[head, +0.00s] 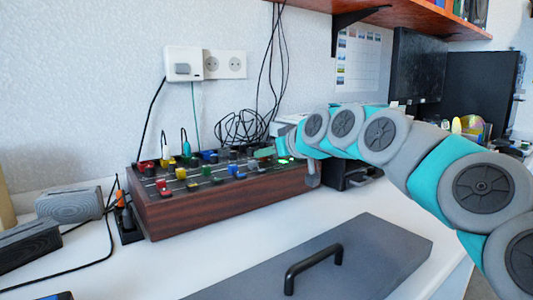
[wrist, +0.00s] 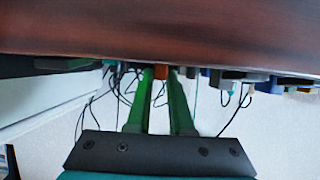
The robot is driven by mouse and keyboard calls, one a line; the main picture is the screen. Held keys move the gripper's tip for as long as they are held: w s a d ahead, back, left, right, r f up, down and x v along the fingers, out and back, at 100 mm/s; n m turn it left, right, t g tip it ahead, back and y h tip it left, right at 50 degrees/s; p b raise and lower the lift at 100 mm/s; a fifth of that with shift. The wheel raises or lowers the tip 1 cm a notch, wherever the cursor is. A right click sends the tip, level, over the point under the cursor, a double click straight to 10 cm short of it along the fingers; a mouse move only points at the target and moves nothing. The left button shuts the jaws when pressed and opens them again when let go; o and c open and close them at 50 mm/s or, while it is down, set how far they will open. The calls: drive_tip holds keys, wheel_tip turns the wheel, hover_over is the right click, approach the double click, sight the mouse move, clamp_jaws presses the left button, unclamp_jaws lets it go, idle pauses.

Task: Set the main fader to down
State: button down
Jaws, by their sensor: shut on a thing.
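The mixer console (head: 225,204) is a wooden box with rows of coloured knobs and fader caps on its top. My gripper (head: 278,149) reaches the right end of its top from the right. In the wrist view its two green fingers (wrist: 160,90) are shut on a small orange-red cap (wrist: 160,73), taken as the main fader, just past the wooden side. The cap's slot and its position along it are hidden by the panel and the fingers. In the head view my arm and gripper hide the cap.
Other fader caps and knobs, such as a red one (head: 147,167), crowd the console top. Black cables (head: 240,129) hang behind it. Grey speaker-like boxes (head: 70,203) stand at left. A grey panel with a black handle (head: 313,264) lies in front.

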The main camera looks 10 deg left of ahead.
sight(266, 159)
idle(0.8)
drive_tip(key=shift+s+d+b, duration=0.35)
drive_tip(key=shift+s+d, duration=1)
drive_tip(key=shift+d, duration=0.1)
drive_tip(key=c, duration=0.8)
unclamp_jaws()
drive_tip(key=v, duration=0.7)
drive_tip(key=shift+s+d, duration=0.2)
drive_tip(key=shift+d, duration=0.05)
